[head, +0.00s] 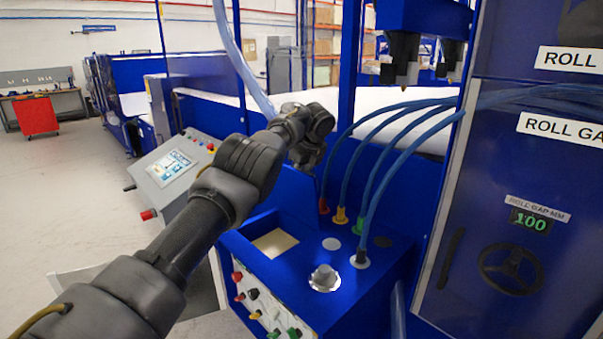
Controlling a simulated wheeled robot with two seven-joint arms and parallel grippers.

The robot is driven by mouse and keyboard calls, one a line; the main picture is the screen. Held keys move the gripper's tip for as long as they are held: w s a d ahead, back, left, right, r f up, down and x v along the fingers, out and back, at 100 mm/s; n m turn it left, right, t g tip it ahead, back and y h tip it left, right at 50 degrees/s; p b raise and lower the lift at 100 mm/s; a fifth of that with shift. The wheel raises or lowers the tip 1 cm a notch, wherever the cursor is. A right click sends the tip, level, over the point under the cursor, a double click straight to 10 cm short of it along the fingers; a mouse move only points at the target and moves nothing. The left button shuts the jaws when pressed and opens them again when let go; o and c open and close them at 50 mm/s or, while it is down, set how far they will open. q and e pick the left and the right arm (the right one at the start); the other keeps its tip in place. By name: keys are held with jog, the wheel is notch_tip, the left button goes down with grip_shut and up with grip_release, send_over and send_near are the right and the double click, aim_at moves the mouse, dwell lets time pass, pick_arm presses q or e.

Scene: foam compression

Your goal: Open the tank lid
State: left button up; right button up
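The blue tank unit (340,305) stands in front of me, low and right of centre. Its top has a pale square opening or inset (274,243) and a round silver cap (324,278). A blue panel (292,190) stands raised behind the pale square; it looks like the tank lid, but my arm partly covers it. My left arm reaches in from the lower left, and its gripper (308,157) is at the panel's upper edge. The fingers are dark and partly hidden, so I cannot tell whether they touch the panel or are open. My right gripper is out of view.
Several blue hoses (385,165) run from coloured fittings on the tank's top to the right. A blue cabinet (520,190) with a handwheel stands close on the right. A control console (175,165) is at left. Coloured knobs (253,293) line the tank's front. Left floor is clear.

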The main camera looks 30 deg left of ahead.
pick_arm(q)
jog(key=b+v, duration=0.2)
jog(key=v, duration=0.8)
jog(key=shift+r, duration=0.2)
